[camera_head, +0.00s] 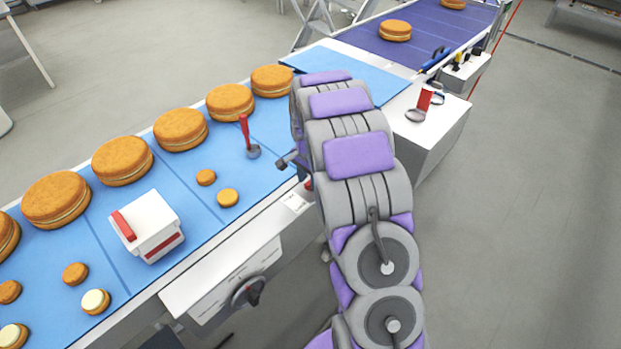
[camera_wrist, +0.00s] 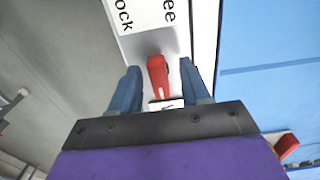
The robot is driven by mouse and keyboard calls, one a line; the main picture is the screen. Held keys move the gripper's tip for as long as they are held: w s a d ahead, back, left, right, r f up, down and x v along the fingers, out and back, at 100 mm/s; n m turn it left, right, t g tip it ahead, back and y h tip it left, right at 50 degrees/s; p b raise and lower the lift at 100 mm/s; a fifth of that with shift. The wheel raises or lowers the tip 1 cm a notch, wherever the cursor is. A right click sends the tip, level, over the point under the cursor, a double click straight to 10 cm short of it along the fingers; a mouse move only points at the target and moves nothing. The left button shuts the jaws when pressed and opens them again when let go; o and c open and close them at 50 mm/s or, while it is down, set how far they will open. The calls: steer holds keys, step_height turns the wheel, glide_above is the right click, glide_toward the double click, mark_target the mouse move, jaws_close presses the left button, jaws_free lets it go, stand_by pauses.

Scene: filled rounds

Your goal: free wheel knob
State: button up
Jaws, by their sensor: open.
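A red knob (camera_wrist: 157,75) stands on a white label panel (camera_wrist: 175,15) in the wrist view. The panel's printed words are cut off and read "ee" and "ock". My gripper (camera_wrist: 160,67) is open, with one blue finger on each side of the knob and a visible gap on both sides. How deep the fingers reach around it cannot be told. In the head view a small red part (camera_head: 308,184) shows beside my arm near a white label (camera_head: 295,202), and my arm hides most of that spot.
The blue conveyor (camera_head: 222,170) holds several large filled rounds (camera_head: 180,129) and small ones (camera_head: 228,197). A white box with a red handle (camera_head: 147,226) and a red-handled tool (camera_head: 247,136) stand on it. A dark rotary knob (camera_head: 248,292) is on the front panel. Floor at right is clear.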

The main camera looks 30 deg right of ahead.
steer(key=shift+a, duration=0.3)
steer(key=shift+c, duration=1.1)
steer(key=shift+d, duration=0.85)
steer(key=c, duration=0.5)
steer(key=shift+d+f, duration=0.1)
jaws_close()
steer(key=shift+a, duration=0.25)
